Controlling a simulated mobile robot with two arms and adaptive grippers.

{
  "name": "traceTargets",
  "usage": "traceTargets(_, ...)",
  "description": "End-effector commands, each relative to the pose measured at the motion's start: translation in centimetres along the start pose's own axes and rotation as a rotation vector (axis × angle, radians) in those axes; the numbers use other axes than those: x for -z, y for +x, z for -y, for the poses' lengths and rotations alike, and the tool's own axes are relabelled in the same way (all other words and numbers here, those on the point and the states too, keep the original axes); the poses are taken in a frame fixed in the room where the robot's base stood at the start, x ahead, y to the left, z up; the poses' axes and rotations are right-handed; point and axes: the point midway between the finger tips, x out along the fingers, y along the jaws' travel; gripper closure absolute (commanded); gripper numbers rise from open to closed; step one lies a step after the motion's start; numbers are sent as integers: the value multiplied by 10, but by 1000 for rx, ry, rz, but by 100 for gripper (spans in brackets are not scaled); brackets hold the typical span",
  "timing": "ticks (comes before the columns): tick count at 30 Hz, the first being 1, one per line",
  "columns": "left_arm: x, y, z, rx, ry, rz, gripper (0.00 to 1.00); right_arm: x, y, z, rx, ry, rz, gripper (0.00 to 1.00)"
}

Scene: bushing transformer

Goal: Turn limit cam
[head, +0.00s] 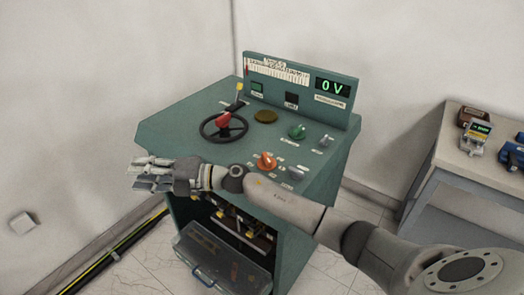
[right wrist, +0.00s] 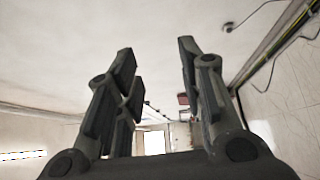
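A green control console (head: 185,115) stands in the middle of the head view. On its sloped top are a black handwheel (head: 209,136) with a red hub (head: 223,118), a yellow-tipped lever (head: 239,91), a brass-coloured disc (head: 265,116), a green knob (head: 297,132), an orange knob (head: 266,161) and a grey knob (head: 295,173). I cannot tell which part is the limit cam. My right gripper (head: 138,175) is in front of the console's left front edge, apart from the controls. In the right wrist view its fingers (right wrist: 155,65) are spread and empty. My left gripper is not in view.
The console's display (head: 332,86) reads 0 V. Its lower front is open, with a hinged-down panel (head: 220,262). A side table (head: 466,155) with small devices (head: 475,136) stands at right. A wall socket (head: 22,222) and a yellow-black floor strip (head: 95,267) are at left.

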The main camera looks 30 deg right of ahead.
Motion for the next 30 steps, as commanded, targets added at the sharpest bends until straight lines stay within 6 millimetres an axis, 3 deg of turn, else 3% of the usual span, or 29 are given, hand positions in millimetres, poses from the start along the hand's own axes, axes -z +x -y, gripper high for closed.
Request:
traceTargets(4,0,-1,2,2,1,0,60,-14,-12,16,277,-226,-204,64)
traceTargets(8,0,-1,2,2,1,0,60,-48,-52,33,577,-356,-320,64)
traceTargets(11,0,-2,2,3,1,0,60,-86,-102,35,835,-408,-362,64)
traceTargets(15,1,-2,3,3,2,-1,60,-137,-187,16,1187,-399,-355,64)
traceTargets(18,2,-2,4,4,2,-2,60,-161,-242,-8,1383,-350,-321,64)
traceTargets(21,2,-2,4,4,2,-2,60,-173,-281,-28,1513,-297,-290,64)
traceTargets(25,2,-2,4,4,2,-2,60,-178,-305,-40,1591,-256,-266,64)
traceTargets(30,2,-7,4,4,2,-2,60,-177,-309,-27,1604,-246,-268,64)
